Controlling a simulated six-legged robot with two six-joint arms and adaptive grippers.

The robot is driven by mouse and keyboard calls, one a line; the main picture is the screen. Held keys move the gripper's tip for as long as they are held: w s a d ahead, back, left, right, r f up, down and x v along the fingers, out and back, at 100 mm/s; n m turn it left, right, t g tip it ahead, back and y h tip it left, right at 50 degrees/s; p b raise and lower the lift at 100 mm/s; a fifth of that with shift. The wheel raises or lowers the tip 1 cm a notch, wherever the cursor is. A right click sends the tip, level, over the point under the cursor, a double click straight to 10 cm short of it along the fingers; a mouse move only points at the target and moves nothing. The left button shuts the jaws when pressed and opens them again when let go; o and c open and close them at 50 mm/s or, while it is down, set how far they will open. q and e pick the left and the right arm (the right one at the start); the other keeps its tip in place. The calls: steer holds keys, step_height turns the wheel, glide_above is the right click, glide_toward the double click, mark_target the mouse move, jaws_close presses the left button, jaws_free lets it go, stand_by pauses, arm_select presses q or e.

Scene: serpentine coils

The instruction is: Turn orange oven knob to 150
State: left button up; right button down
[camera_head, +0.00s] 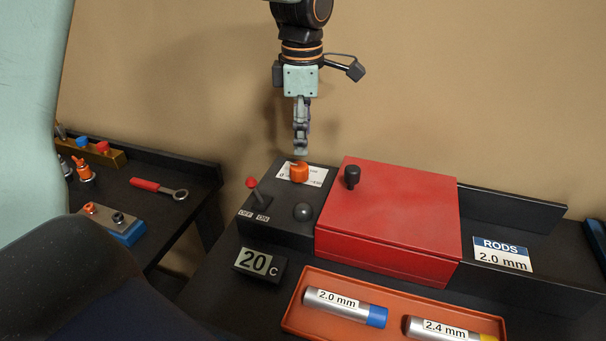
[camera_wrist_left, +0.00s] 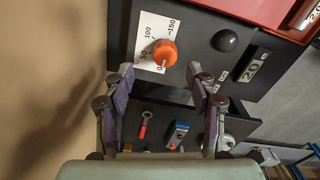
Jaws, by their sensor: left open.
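The orange knob (camera_head: 299,172) stands on the black control panel (camera_head: 283,230) left of the red oven (camera_head: 388,215). In the left wrist view the knob (camera_wrist_left: 165,53) sits on a white dial card (camera_wrist_left: 152,30) marked 0, 50, 100 and 150. My left gripper (camera_head: 301,152) points down just above the knob in the head view. In the wrist view its fingers (camera_wrist_left: 162,78) are apart, with the knob a little beyond the gap and nothing between them. The display (camera_head: 260,264) reads 20 C. My right gripper is not in view.
A red-tipped lever (camera_head: 253,184) with OFF and ON labels and a dark round button (camera_head: 303,211) are near the knob. An orange tray (camera_head: 392,323) holds rod tubes in front. A side table (camera_head: 140,195) at left carries a red-handled wrench (camera_head: 158,189).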

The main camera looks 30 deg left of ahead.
mark_target(298, 166)
arm_select(q)
steer(key=shift+s+a+f, duration=0.1)
steer(key=shift+s+f, duration=0.15)
steer(key=shift+f, duration=0.05)
steer(key=f, duration=0.1)
steer(key=s+f, duration=0.1)
steer(key=f, duration=0.1)
steer(key=shift+s+a, duration=0.1)
steer(key=shift+s, duration=0.25)
steer(key=w+f, duration=0.2)
steer(key=f, duration=0.1)
steer(key=shift+f, duration=0.35)
steer(key=shift+s+r, duration=0.35)
steer(key=shift+s, duration=0.45)
steer(key=shift+w+f, duration=0.3)
steer(key=shift+w, duration=0.4)
steer(key=c, duration=0.4)
steer(key=shift+c, duration=1)
steer(key=shift+s+r, duration=0.2)
steer(key=shift+s, duration=0.15)
steer(key=c, duration=0.3)
steer(key=shift+c, duration=1.3)
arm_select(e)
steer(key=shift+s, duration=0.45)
